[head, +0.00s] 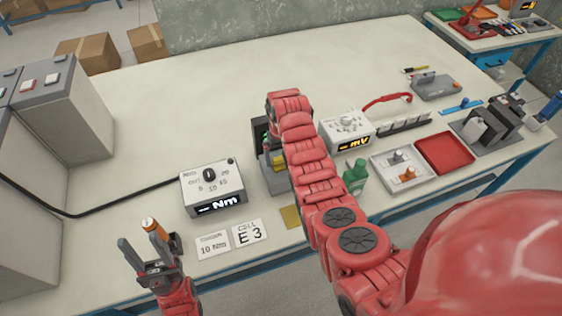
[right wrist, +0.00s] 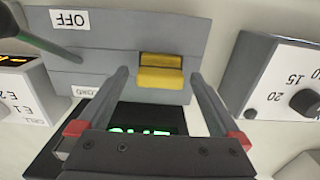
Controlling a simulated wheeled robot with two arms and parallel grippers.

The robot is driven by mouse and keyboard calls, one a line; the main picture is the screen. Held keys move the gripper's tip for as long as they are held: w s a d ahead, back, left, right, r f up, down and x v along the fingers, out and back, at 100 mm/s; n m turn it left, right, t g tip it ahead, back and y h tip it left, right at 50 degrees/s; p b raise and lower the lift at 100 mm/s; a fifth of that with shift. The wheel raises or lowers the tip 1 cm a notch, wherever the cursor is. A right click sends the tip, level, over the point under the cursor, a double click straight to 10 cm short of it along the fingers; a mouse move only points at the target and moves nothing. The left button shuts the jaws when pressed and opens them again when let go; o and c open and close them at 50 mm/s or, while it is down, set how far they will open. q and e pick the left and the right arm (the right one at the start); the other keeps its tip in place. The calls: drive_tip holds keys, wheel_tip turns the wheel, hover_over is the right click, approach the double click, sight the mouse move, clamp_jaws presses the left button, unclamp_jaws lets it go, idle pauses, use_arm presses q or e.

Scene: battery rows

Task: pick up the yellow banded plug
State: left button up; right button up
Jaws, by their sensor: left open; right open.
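No clearly banded yellow plug shows. A yellow block-shaped part (right wrist: 161,75) sits on a grey box (right wrist: 110,35) labelled OFF in the right wrist view; I cannot tell if it is the plug. It also shows in the head view (head: 278,160), partly behind my right arm. My right gripper (right wrist: 158,75) is open, its fingers on either side of the yellow part, apart from it. In the head view the right fingertips are hidden. My left gripper (head: 139,240) is open at the front left; an orange cylinder with a pale top (head: 152,227) shows at its right finger.
An Nm meter (head: 213,188) stands left of the grey box, an mV meter (head: 346,132) right of it. A green bottle (head: 355,176), a white tray (head: 382,182) with small parts and a red tray (head: 446,153) lie to the right. The table's back middle is clear.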

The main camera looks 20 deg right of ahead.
drive_tip(key=shift+f, duration=0.4)
drive_tip(key=c, duration=1.5)
drive_tip(key=shift+r, duration=0.15)
